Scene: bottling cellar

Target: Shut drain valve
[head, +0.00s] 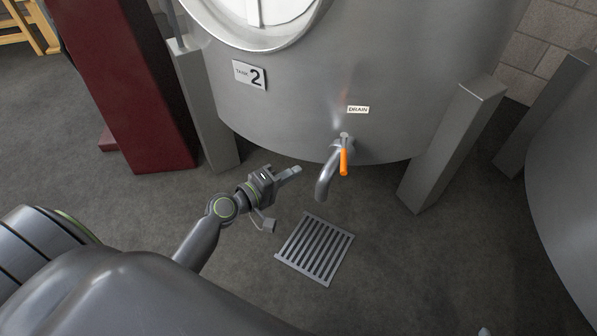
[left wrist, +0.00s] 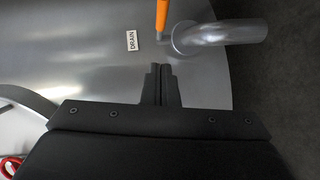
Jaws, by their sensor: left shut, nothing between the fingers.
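The drain valve has an orange lever (head: 344,162) on a grey spout (head: 325,180) low on the front of the steel tank. In the head view the lever hangs down along the valve, beside the spout. A white DRAIN label (head: 358,109) sits just above it. My left gripper (head: 296,170) is left of the spout, apart from it, shut and empty. In the left wrist view the shut fingers (left wrist: 160,68) point toward the orange lever (left wrist: 162,14) and the spout (left wrist: 222,33), with a gap between. My right gripper is in neither view.
The steel tank (head: 290,85), marked with a tank 2 plate (head: 249,75), stands on grey legs (head: 452,145). A floor grate (head: 315,248) lies below the spout. A dark red post (head: 120,85) stands at left, and another tank (head: 570,180) at right. Floor around the grate is clear.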

